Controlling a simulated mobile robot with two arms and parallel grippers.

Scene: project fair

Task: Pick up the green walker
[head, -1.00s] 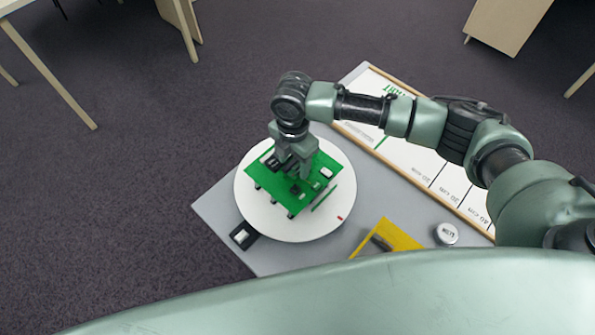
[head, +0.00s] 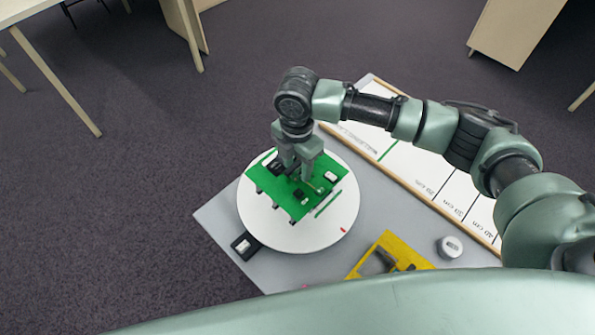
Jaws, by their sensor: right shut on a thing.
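The green walker (head: 298,203) is a flat green board with small dark and white parts on top and short dark legs along its edge. It is over the round white turntable (head: 262,228) on the grey table. My right gripper (head: 299,178) reaches down from above and is shut on the walker near its middle. The fingers hide part of the board. I cannot tell whether the walker's legs touch the turntable. My left gripper is not in view.
A yellow piece (head: 403,250) with a dark part lies at the table's front. A small round grey item (head: 449,247) is right of it. A dark box (head: 244,245) sits at the turntable's left edge. A marked white track board (head: 430,172) runs along the back right.

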